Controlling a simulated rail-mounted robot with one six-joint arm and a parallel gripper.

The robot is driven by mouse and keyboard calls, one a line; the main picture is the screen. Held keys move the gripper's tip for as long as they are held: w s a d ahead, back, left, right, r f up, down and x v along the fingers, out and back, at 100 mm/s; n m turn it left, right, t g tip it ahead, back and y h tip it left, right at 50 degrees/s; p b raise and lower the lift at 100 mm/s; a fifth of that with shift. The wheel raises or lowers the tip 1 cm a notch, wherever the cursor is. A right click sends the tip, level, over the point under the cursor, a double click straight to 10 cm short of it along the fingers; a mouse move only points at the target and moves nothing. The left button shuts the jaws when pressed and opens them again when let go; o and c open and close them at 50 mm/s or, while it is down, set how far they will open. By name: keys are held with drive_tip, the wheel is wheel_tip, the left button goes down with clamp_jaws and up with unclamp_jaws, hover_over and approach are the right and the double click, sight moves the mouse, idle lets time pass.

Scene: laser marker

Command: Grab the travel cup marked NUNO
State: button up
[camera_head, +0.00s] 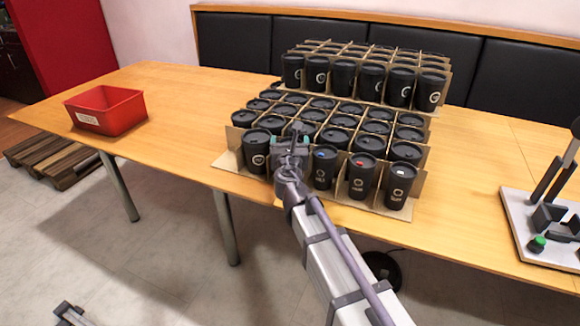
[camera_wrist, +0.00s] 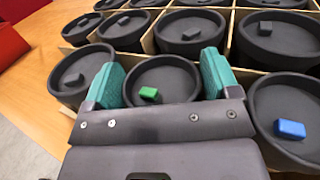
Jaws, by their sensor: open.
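Black travel cups with round pale logos stand in cardboard dividers on the table. The lettering under the logos is too small to read, so I cannot tell which cup is marked NUNO. In the wrist view, the teal fingers of my gripper (camera_wrist: 162,66) are open on either side of a cup with a green lid tab (camera_wrist: 172,76). I cannot tell whether they touch it. In the head view my gripper (camera_head: 290,146) is at the front row and largely hides that cup. To its right are cups with a blue tab (camera_head: 324,170), red tab (camera_head: 361,177) and white tab (camera_head: 397,186).
A second cardboard crate of cups (camera_head: 375,84) stands behind. A red bin (camera_head: 106,108) sits at the table's left, with bare table (camera_head: 180,120) between. A marking device on a white base plate (camera_head: 525,232) is at the right. Neighbouring cups stand close around my fingers.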

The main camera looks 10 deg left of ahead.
drive_tip(key=shift+s, duration=0.1)
drive_tip(key=shift+c, duration=0.5)
drive_tip(key=shift+c, duration=1.2)
wheel_tip(320, 180, up, 10)
drive_tip(key=p, duration=1)
drive_tip(key=shift+r, duration=0.25)
